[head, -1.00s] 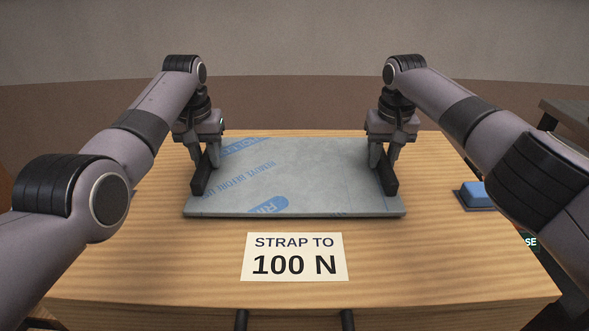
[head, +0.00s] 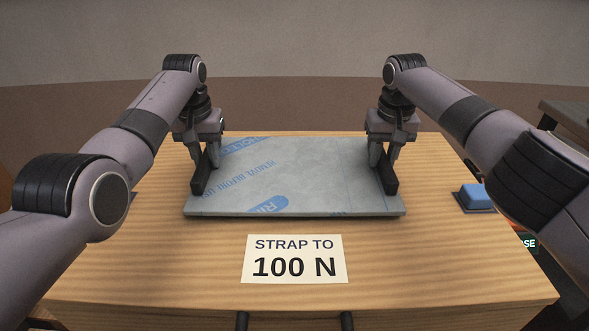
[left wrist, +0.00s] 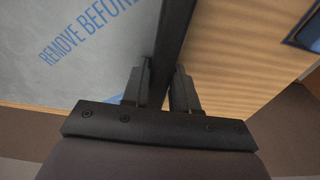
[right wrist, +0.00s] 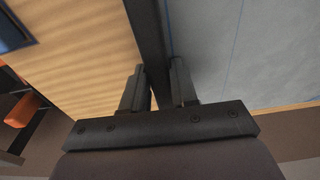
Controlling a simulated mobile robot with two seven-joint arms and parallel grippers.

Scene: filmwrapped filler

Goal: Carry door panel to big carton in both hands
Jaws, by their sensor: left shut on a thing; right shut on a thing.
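The door panel (head: 310,180) is a flat grey sheet with blue printed film, lying level over the wooden table top. A shadow under its front edge suggests a small gap; I cannot be sure. My left gripper (head: 208,160) is shut on a dark bar at the panel's left side. My right gripper (head: 383,160) is shut on the matching bar at its right side. The left wrist view shows the left bar (left wrist: 176,35) between the fingers, and the right wrist view shows the right bar (right wrist: 147,35) likewise. I cannot make out a big carton.
The wooden table (head: 110,275) carries a card (head: 294,259) reading "STRAP TO 100 N" in front of the panel. A blue block (head: 474,196) sits at the right edge. A dark surface (head: 572,118) stands at the far right, and a partly hidden green sign (head: 528,243) is below.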

